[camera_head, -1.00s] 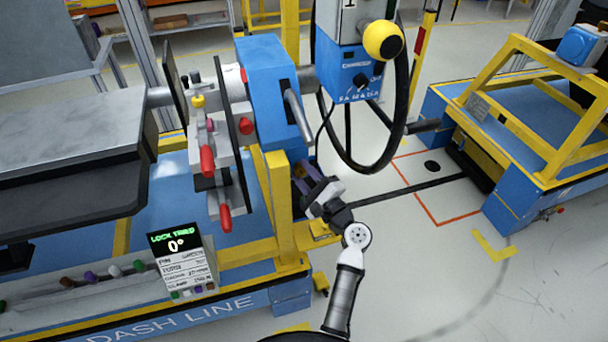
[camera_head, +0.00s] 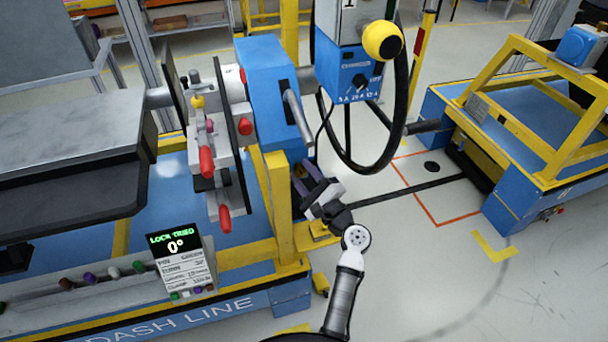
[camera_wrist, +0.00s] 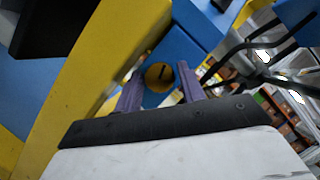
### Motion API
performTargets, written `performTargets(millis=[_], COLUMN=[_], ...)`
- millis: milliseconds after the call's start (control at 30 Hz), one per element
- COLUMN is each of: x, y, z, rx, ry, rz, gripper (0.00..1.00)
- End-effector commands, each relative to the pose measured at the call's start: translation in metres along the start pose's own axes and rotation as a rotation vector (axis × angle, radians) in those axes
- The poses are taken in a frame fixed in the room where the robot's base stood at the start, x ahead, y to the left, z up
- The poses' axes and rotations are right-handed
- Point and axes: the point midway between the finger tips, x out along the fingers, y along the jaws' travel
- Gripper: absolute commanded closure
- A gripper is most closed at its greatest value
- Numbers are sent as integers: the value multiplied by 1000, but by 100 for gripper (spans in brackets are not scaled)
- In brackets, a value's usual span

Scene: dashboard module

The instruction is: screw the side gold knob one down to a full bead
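In the wrist view the side gold knob (camera_wrist: 160,77) is a round gold face with a dark slot-like mark, set against a blue part. The two purple fingers of my gripper (camera_wrist: 161,86) stand apart, one on each side of it. The fingertips are close to the knob's edges, and I cannot tell whether they touch it. In the head view my gripper (camera_head: 308,180) is low beside the yellow post, under the blue housing (camera_head: 272,85). The knob is hidden there.
A yellow post (camera_head: 278,205) stands left of my gripper. A fixture with red handles (camera_head: 206,160) and another gold knob (camera_head: 197,102) is further left. A black cable loop (camera_head: 350,160) hangs at the right.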

Motion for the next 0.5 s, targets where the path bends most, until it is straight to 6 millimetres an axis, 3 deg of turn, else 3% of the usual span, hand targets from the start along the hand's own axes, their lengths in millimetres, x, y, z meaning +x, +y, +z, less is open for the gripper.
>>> performTargets(millis=[167, 500], x=[-21, -98], y=[2, 2], z=[-2, -3], rx=[-1, -1], ry=[4, 6], rz=[-2, -2], gripper=[61, 61])
